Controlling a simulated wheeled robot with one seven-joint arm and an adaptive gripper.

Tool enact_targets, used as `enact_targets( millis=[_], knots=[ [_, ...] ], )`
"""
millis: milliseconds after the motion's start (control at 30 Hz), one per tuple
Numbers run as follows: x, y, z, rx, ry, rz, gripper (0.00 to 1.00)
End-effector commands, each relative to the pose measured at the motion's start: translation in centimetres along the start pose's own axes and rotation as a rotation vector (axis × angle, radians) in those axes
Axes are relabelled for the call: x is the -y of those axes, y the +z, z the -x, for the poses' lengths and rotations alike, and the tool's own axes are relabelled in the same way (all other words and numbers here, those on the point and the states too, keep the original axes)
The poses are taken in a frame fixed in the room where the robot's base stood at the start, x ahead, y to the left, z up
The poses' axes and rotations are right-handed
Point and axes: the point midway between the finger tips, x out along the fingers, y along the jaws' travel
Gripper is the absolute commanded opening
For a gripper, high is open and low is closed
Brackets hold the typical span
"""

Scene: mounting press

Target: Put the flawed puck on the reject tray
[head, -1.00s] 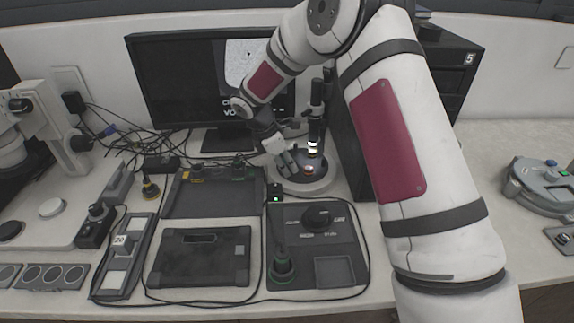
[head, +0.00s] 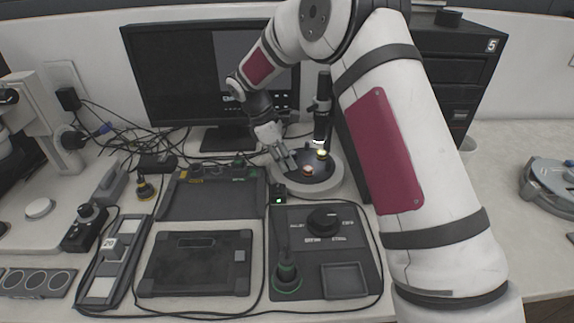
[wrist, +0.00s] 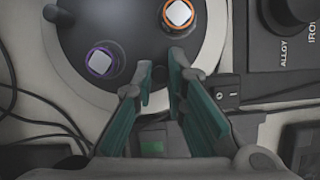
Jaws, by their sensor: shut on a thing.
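A round stage with a white rim (head: 330,187) stands in front of the dark cabinet. A puck with an orange ring (head: 307,171) sits on it and also shows in the wrist view (wrist: 178,14). A purple-ringed puck (wrist: 100,62) sits on the stage, left of my fingers. A bright yellowish puck (head: 321,154) is under the upright scope. My gripper (wrist: 160,80), with green-lined fingers, is at the stage's near edge, fingertips close together. What they hold is not clear. I cannot tell which puck is flawed or which tray is the reject tray.
A dark tray (head: 211,205) with yellow and green labels lies left of the stage. A dark control panel (head: 310,250) with a knob and square recess is in front. Cables lie around them.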

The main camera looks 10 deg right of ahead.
Motion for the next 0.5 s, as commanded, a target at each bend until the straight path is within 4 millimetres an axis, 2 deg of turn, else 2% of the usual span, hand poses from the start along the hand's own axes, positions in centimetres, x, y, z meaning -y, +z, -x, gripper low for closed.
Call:
enact_targets(
  millis=[500],
  knots=[
    [-1.9, -0.6, 0.1, 0.000, -0.097, -0.240, 0.00]
  ],
)
